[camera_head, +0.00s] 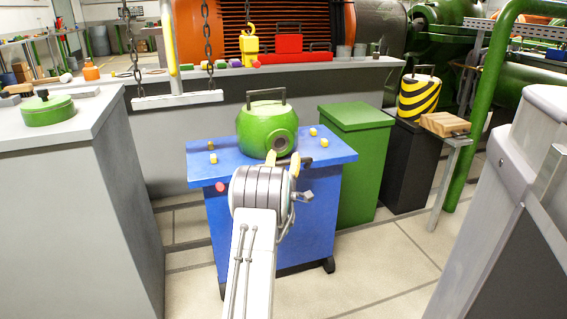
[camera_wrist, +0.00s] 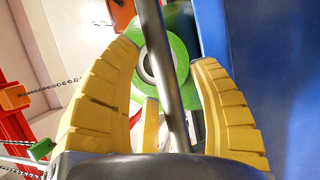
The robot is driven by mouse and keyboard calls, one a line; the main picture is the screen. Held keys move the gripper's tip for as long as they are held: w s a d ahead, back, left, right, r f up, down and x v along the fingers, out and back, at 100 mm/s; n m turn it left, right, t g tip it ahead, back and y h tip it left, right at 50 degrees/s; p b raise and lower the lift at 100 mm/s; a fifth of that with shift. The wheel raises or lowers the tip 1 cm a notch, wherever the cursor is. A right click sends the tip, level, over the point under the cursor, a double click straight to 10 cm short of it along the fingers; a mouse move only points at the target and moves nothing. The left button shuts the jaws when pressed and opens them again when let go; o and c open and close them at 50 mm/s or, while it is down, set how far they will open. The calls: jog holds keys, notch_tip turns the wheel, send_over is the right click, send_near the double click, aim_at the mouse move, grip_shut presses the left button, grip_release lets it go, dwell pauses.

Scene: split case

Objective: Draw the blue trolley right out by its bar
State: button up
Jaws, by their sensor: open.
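The blue trolley (camera_head: 325,205) stands on castors in the middle of the head view, between the grey counters. Its bar (camera_head: 306,161) is mostly hidden behind my gripper at the near edge. In the wrist view the bar (camera_wrist: 166,65) is a dark metallic rod passing between my fingers, and the trolley's blue surface (camera_wrist: 285,80) fills the right side. My gripper (camera_head: 283,161) is open, with its yellow fingers (camera_wrist: 168,60) on either side of the bar. There is a gap between each finger and the bar. A green rounded housing (camera_head: 267,126) with a dark handle sits on the trolley.
A green bin (camera_head: 358,160) and a black pedestal (camera_head: 411,165) stand right of the trolley. A grey counter (camera_head: 75,190) is close on the left, and a grey cabinet (camera_head: 515,215) on the right. Tiled floor (camera_head: 365,275) in front of the trolley is clear.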

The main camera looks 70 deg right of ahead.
grip_shut()
dwell(0.5)
